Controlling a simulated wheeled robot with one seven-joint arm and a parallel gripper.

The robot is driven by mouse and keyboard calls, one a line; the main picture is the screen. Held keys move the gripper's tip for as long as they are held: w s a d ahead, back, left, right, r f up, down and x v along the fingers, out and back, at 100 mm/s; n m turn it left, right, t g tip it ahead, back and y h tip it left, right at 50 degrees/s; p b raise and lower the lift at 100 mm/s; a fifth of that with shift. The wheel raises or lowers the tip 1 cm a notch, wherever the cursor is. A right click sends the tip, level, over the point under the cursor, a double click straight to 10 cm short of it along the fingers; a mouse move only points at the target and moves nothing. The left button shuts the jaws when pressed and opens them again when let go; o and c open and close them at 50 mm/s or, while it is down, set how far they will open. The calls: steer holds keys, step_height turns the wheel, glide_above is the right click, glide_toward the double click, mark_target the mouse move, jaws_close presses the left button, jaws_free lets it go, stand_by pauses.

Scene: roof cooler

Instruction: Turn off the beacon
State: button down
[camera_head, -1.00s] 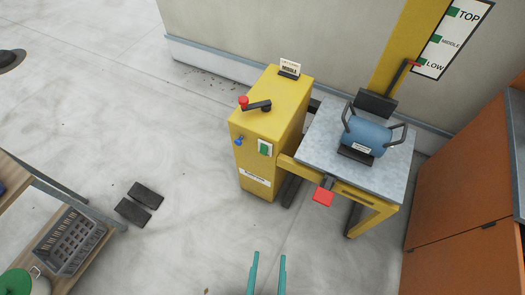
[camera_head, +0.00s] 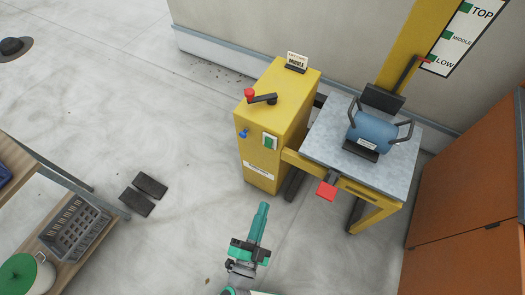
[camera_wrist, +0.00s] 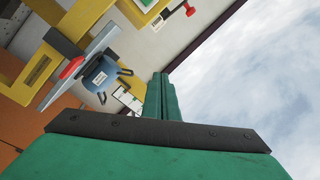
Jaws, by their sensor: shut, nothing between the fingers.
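No beacon can be made out in these views. A yellow cabinet (camera_head: 262,140) stands in the middle of the head view. The cabinet's front label (camera_head: 258,170) is too small to read. My gripper (camera_head: 263,207) is shut and empty, in front of the cabinet and apart from it. In the wrist view my closed fingers (camera_wrist: 160,78) point up, with the red-knobbed lever (camera_wrist: 190,10) above them.
A grey-topped lift table (camera_head: 325,145) bears a blue canister (camera_head: 374,133), with a red pedal (camera_head: 326,191) in front. A TOP/MIDDLE/LOW board (camera_head: 458,38) hangs behind. Orange cabinets (camera_head: 470,190) stand right, a shelf with a grey basket (camera_head: 75,230) left.

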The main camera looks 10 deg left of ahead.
steer(key=w+a+f+m+g+h, duration=0.1)
steer(key=w+a+f+m, duration=0.3)
steer(key=w, duration=0.4)
steer(key=w+a+f+m+g+h, duration=0.2)
steer(key=w+a+f+m, duration=0.3)
steer(key=w+f, duration=0.3)
steer(key=shift+a+m+g, duration=0.15)
steer(key=shift+m+g, duration=0.15)
steer(key=shift+m, duration=0.4)
steer(key=shift+w, duration=0.15)
glide_toward(267, 146)
steer(key=x, duration=0.5)
steer(key=shift+w, duration=0.1)
steer(key=shift+w+d+f, duration=0.1)
steer(key=shift+w+d, duration=0.1)
steer(key=shift+w, duration=0.3)
